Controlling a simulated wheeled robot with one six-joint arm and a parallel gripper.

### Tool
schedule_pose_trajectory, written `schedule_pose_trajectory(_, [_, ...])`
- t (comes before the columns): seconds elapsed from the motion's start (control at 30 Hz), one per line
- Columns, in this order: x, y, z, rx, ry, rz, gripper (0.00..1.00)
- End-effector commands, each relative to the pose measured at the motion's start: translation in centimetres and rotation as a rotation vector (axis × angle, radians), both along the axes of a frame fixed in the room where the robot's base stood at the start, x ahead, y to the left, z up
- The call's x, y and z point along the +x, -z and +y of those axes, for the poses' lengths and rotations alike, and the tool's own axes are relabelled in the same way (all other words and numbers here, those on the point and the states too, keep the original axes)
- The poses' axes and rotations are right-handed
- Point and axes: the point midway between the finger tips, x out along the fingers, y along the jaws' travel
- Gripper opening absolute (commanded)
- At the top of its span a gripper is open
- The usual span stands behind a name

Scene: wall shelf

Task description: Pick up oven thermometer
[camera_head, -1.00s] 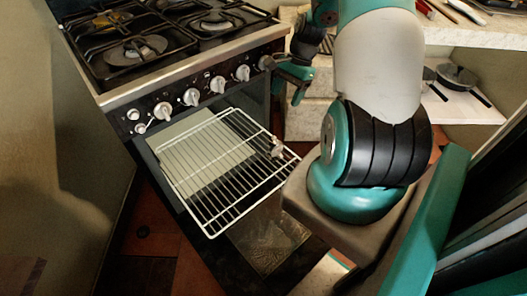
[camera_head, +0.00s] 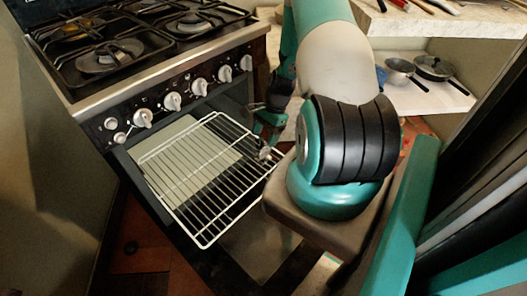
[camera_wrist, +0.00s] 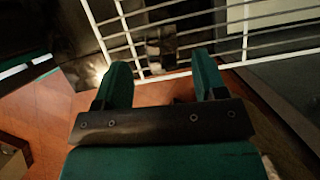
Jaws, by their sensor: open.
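The oven thermometer looks to be the small grey metallic piece (camera_head: 265,152) at the right edge of the pulled-out wire oven rack (camera_head: 205,246). In the wrist view a blurred dark-and-silver piece (camera_wrist: 154,46) shows among the rack wires, just beyond the fingertips and roughly between them; it is likely the thermometer. My gripper (camera_head: 268,124) is just above and beyond the thermometer in the head view, partly in shadow. In the wrist view my gripper (camera_wrist: 162,65) has its two teal fingers apart, with nothing held between them.
The stove (camera_head: 150,82) with knobs and burners stands at the left. Its rack juts out over the floor, close to my fingers. A shelf with pans (camera_head: 434,68) is at the right, under a counter (camera_head: 440,24). Reddish floor shows beneath the rack.

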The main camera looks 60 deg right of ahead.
Motion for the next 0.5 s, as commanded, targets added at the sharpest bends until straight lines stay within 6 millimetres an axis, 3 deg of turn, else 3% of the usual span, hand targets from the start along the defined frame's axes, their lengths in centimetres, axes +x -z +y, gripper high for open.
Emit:
schedule_pose_trajectory(0.2, [0.4, 3.3, 1.3, 0.002, -0.003, 0.002, 0.65])
schedule_pose_trajectory(0.5, [0.5, 4.0, 1.6, 0.000, -0.002, 0.000, 0.65])
